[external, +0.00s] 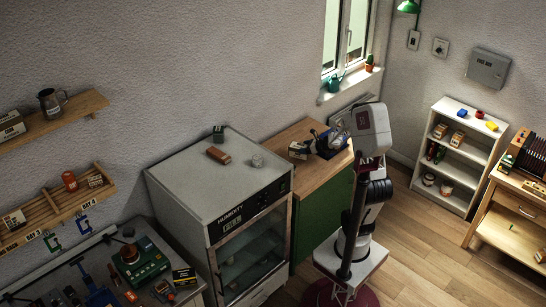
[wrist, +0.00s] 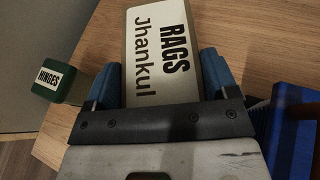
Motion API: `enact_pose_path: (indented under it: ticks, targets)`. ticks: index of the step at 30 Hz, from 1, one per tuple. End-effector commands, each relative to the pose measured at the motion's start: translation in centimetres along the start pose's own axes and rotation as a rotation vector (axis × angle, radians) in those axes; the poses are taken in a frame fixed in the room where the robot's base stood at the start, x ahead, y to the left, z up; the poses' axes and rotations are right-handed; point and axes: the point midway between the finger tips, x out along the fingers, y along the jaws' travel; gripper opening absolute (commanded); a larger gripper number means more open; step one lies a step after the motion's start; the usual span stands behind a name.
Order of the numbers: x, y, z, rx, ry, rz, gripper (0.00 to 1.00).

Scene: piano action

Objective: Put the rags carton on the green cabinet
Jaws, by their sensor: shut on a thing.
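The rags carton (wrist: 157,50) is a pale box in a brown surround, with black letters reading RAGS and Jhankul. In the wrist view it lies between the two blue fingers of my gripper (wrist: 160,82), which is shut on it. The carton is over a wooden surface; I cannot tell whether it touches it. The green cabinet (external: 311,215) has a wooden top (external: 283,138) and stands against the wall in the external view. My arm reaches over its right part, and my gripper is hard to make out there.
A green HINGES box (wrist: 48,82) is left of the carton in the wrist view. A blue object (wrist: 290,135) is close on the right. The grey humidity cabinet (external: 190,185) stands left of the green cabinet. A white shelf unit (external: 461,150) stands at the right.

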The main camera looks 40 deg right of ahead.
Motion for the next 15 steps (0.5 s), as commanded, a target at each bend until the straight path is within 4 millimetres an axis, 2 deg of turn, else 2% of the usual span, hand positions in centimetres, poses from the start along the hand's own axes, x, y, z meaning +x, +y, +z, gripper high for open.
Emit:
enact_pose_path:
  ticks: [15]
  targets:
    - [1.5, 0.0, -3.7, 0.001, 0.0, 0.001, 0.52]
